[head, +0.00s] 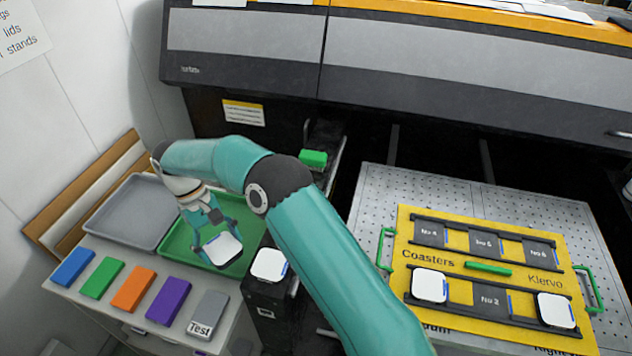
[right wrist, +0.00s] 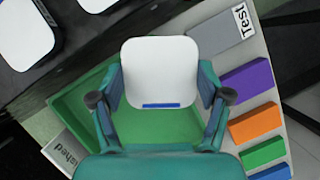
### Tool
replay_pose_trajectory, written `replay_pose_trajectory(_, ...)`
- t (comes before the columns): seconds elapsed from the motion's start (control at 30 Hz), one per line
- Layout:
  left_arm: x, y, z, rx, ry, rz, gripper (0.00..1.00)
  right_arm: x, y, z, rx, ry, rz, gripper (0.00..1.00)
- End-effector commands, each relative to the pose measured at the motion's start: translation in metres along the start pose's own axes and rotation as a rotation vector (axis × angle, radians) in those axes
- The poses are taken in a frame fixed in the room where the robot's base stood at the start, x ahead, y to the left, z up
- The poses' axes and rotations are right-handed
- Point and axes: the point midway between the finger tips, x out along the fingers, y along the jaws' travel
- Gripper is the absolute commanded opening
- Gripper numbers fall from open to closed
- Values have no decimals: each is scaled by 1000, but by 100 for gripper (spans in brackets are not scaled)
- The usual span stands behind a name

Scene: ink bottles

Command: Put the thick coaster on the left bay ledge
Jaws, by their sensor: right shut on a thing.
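My right gripper (head: 219,236) is shut on a white rounded-square coaster (head: 224,250) and holds it over the green tray (head: 172,250). In the right wrist view the held coaster (right wrist: 160,72) sits between both fingers, its blue-marked edge towards the palm. Another white coaster (head: 268,264) lies on a dark narrow ledge (head: 266,293) just right of the tray. Two more white coasters, left (head: 430,285) and right (head: 556,310), lie in the front row of the yellow board. I cannot tell from thickness which is the thick one. My left gripper is not in view.
A grey tray (head: 135,212) stands left of the green one. Blue, green, orange, purple and grey "Test" blocks (head: 207,314) line the table front. The yellow board (head: 445,257) has green handles and dark labelled slots. A green block (head: 313,158) sits behind my right arm.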

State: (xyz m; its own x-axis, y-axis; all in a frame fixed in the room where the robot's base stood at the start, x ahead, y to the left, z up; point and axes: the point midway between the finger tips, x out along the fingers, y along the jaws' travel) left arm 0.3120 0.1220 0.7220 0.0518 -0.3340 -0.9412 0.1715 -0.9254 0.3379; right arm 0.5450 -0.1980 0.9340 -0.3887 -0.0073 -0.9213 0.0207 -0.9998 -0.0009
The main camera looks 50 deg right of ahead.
Motion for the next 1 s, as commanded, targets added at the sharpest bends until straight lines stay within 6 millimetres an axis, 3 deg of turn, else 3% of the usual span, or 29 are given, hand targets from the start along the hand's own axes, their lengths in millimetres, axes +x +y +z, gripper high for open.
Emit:
replay_pose_trajectory(0.4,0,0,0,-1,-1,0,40,0,12,4,25,4,-11,31)
replay_pose_trajectory(0.57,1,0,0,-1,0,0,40,-10,28,4,162,6,-68,31)
replay_pose_trajectory(0.77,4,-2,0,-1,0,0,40,-45,80,8,649,10,-274,31)
replay_pose_trajectory(1.0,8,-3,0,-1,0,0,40,-104,165,33,1464,11,-617,31)
